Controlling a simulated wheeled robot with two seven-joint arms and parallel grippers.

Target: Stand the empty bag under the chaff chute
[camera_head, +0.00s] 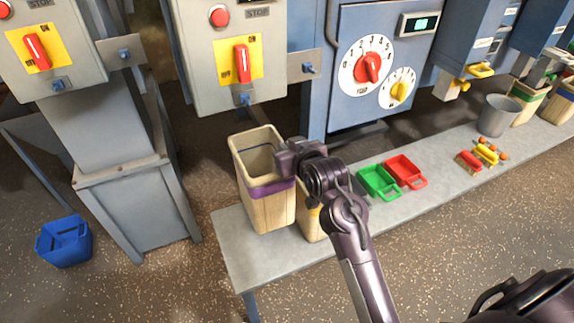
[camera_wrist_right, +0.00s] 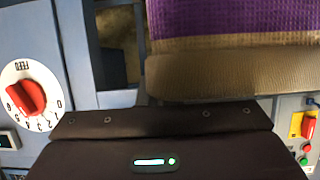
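A tan woven bag with a purple band (camera_head: 266,191) stands upright, open and apparently empty, at the left end of the bench (camera_head: 232,240). My right gripper (camera_head: 288,160) is at the bag's upper right side, by the rim. In the right wrist view the bag's wall and purple band (camera_wrist_right: 235,20) lie close in front of the gripper. Its fingers are hidden, so I cannot tell whether they grip the bag. A second tan bag (camera_head: 311,222) is partly hidden behind my right arm. I cannot tell which outlet is the chaff chute. My left gripper is not in view.
Green (camera_head: 377,181) and red (camera_head: 406,171) scoops lie right of the arm. Brushes (camera_head: 468,160), a grey bucket (camera_head: 497,116) and more bags (camera_head: 526,100) stand farther right. Blue machines with switches and dials (camera_head: 366,66) line the back. A blue bin (camera_head: 65,241) is on the floor.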

